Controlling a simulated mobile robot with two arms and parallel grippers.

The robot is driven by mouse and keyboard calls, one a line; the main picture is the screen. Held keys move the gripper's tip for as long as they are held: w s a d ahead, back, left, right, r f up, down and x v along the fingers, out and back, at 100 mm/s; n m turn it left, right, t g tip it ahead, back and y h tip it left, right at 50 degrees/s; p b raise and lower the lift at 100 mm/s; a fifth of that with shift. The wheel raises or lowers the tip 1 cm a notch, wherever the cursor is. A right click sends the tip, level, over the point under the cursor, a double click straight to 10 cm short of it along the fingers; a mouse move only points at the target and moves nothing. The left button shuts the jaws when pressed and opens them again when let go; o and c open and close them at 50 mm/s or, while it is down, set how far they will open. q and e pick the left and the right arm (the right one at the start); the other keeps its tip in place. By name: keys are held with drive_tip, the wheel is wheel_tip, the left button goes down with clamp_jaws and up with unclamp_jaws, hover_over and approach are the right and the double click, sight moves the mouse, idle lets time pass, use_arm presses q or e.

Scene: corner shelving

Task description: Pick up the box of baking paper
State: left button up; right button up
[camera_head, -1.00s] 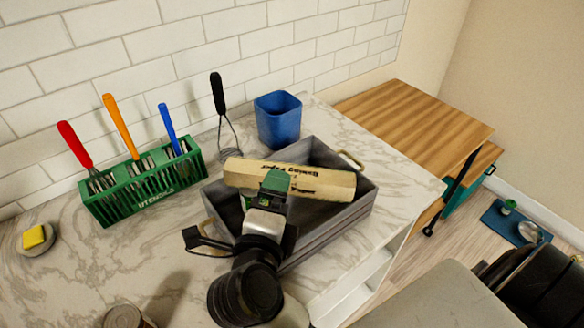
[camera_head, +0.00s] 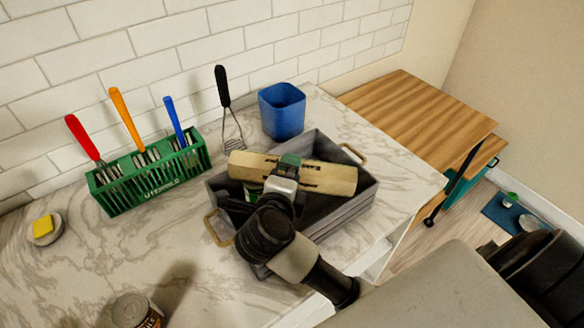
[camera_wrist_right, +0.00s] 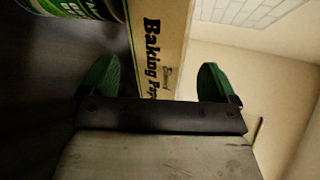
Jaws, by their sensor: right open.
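The box of baking paper (camera_head: 332,178) is a long tan box with dark lettering. It lies across a grey wooden crate (camera_head: 345,210) on the marble counter. My right gripper (camera_head: 288,164) is over the middle of the box and hides part of it. In the right wrist view, the open green fingers of my right gripper (camera_wrist_right: 157,80) stand on either side of the box (camera_wrist_right: 160,40), with gaps on both sides. Whether the fingertips reach down past its sides is unclear. My left gripper is not in view.
A green utensil rack (camera_head: 150,182), a whisk (camera_head: 229,120) and a blue cup (camera_head: 282,112) stand behind or beside the crate. A can (camera_head: 137,311) and a yellow sponge on a dish (camera_head: 43,228) are at left. A green can (camera_wrist_right: 80,8) shows near the box.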

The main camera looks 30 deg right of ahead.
drive_tip(key=shift+w+d+f, duration=0.25)
drive_tip(key=shift+w+d, duration=0.15)
drive_tip(key=shift+d, duration=0.05)
drive_tip(key=shift+a, duration=0.1)
drive_tip(key=shift+c, duration=1.2)
drive_tip(key=c, duration=1.4)
drive_tip(key=shift+o, duration=0.2)
